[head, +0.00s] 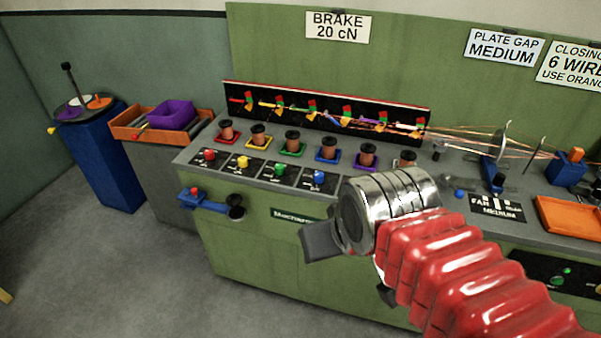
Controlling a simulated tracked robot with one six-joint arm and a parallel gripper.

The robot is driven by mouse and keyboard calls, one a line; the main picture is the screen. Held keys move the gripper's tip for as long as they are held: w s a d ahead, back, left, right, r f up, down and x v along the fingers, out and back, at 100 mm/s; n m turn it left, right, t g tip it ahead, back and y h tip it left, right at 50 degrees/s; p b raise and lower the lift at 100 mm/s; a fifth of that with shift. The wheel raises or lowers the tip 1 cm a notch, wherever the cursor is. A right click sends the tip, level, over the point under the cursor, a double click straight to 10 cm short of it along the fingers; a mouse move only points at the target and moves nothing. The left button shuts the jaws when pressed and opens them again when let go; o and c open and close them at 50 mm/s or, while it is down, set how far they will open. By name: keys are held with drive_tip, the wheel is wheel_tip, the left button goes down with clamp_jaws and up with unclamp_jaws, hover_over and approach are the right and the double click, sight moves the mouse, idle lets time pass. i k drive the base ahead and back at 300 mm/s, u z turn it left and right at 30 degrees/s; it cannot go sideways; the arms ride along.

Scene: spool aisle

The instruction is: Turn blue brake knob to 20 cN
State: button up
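The blue brake knob (318,176) is the rightmost in a row of red, yellow, green and blue knobs on dark dial plates along the bench's front. The marks on its dial plate (311,187) are too small to read. A sign on the back panel (338,27) reads "BRAKE 20 cN". My gripper (352,270) is in front of the bench, lower than the blue knob and to its right in the picture. Its dark fingers are spread apart, and I see nothing between them.
Copper spools on coloured bases, including a blue one (327,151), stand behind the knobs. A blue bracket with a black knob (235,207) juts from the bench front. Orange (128,136) and purple trays sit left.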

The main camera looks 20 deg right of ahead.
sight(319, 177)
drive_tip(key=u, duration=1.1)
drive_tip(key=k, duration=0.9)
drive_tip(key=z, duration=0.55)
drive_tip(key=i, duration=1.1)
drive_tip(key=z, duration=0.1)
